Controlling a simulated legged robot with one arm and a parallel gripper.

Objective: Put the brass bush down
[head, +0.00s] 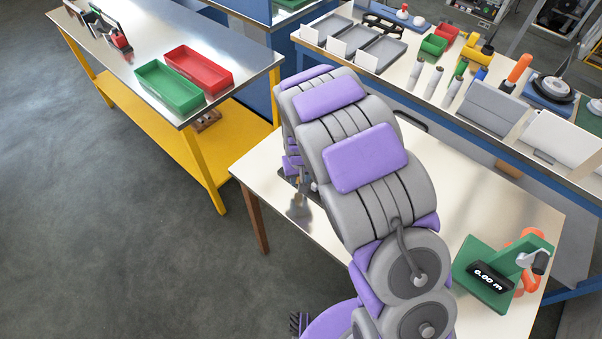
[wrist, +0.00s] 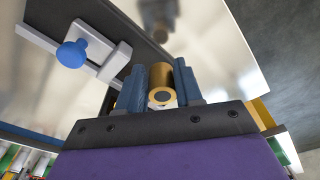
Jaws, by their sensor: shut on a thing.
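The brass bush (wrist: 162,84) shows in the wrist view as a short gold-coloured cylinder with a dark bore facing the camera. My gripper (wrist: 160,82) is shut on it, with one blue-grey finger on each side. A pale shiny table top (wrist: 200,30) lies beyond the fingers and carries a blurred reflection of them. The bush appears apart from that surface. In the head view my arm crosses the pale table (head: 260,165) and hides most of my gripper and the bush.
A dark plate with a grey slide (wrist: 75,48) and blue knob (wrist: 72,54) lies beside my gripper. A green gauge stand reading 0.00 (head: 490,280) stands at the table's right. A steel bench holds green (head: 168,92) and red (head: 205,70) trays. The table's front-left corner looks clear.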

